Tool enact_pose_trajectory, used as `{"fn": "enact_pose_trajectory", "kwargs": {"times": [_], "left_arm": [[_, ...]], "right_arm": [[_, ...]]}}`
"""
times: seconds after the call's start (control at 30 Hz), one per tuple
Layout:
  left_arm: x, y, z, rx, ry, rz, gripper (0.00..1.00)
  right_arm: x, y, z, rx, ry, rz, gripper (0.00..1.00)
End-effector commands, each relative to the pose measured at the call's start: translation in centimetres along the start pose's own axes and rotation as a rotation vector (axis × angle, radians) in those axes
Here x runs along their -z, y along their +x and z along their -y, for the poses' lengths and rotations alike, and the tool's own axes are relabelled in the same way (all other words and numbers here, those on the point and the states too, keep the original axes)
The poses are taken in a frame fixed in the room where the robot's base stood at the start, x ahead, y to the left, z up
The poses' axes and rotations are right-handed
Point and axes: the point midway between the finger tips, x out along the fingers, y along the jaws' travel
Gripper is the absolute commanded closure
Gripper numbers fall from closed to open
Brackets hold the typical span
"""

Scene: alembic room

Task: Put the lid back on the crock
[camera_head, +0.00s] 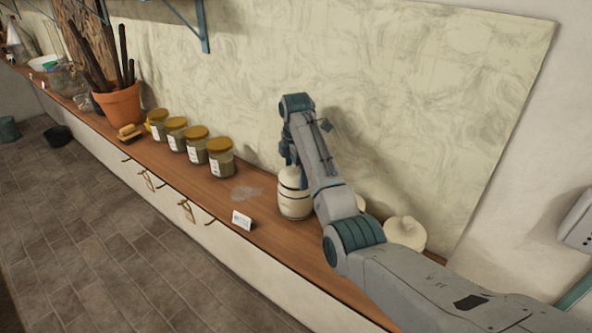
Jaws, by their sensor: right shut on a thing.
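A cream crock (294,206) with dark bands stands upright on the wooden shelf, left of my right arm. My right gripper (289,161) points down right over the crock's mouth. It is shut on the pale lid (291,178), which is at the top of the crock. The fingers partly hide the lid's knob, and I cannot tell if the lid is fully seated or just above the rim. My left gripper is not in view.
Another cream lidded pot (405,233) stands behind my right arm, with a further pale pot partly hidden. A small white label card (241,220) stands in front of the crock. Several yellow-lidded jars (220,158) and a terracotta pot (120,104) stand to the left.

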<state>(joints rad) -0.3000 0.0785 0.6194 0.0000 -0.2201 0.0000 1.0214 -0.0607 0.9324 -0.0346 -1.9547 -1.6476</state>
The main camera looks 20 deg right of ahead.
Motion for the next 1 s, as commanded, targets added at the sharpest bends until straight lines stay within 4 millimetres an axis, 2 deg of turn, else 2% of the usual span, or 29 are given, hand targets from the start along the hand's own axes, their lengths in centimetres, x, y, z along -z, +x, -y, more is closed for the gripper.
{"fn": "enact_pose_trajectory", "kwargs": {"times": [1.0], "left_arm": [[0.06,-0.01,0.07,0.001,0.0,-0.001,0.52]], "right_arm": [[0.1,0.68,0.08,-0.001,0.0,0.0,0.32]]}}
